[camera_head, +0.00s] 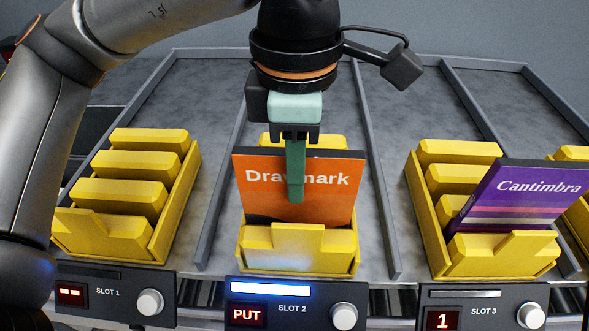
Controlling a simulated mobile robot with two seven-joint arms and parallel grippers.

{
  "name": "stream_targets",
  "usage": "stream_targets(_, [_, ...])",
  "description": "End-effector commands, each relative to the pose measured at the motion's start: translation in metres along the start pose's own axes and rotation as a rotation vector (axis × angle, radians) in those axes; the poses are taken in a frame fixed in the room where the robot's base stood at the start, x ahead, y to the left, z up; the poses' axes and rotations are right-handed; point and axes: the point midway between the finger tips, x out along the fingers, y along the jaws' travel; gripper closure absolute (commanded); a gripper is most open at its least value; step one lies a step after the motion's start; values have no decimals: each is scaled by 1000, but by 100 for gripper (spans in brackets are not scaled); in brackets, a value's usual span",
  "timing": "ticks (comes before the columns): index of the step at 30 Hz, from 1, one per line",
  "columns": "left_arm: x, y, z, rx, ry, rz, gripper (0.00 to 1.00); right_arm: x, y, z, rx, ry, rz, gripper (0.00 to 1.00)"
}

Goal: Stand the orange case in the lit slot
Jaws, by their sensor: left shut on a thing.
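The orange case (329,203), printed "Drawmark", stands upright in the yellow rack (298,260) at slot 2. Its lower edge is hidden behind the rack's front wall. My left gripper (296,190) comes down from above and is shut on the orange case, with one green finger across its front face. The other finger is hidden behind the case. The slot 2 panel (297,304) has a lit white-blue bar and a display reading "PUT". My right gripper is not in view.
An empty yellow rack (180,207) stands at slot 1 on the left. At slot 3 a purple case (525,198), printed "Cantimbra", leans tilted in its yellow rack (424,217); that display reads "1". Grey rails (379,190) divide the lanes. The grey surface behind the racks is clear.

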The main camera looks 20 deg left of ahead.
Motion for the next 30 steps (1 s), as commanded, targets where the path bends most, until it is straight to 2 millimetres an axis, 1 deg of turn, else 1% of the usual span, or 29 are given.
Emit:
stream_targets(1, [4,0,0,1,0,-1,100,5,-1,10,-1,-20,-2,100])
stream_targets(12, [3,0,0,1,0,-1,100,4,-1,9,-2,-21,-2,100])
stream_targets(13, [4,0,0,1,0,-1,80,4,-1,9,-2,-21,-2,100])
stream_targets(21, [4,0,0,1,0,-1,49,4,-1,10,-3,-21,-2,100])
stream_targets(27, [4,0,0,1,0,-1,47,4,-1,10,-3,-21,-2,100])
stream_targets(30, [4,0,0,1,1,-1,36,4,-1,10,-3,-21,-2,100])
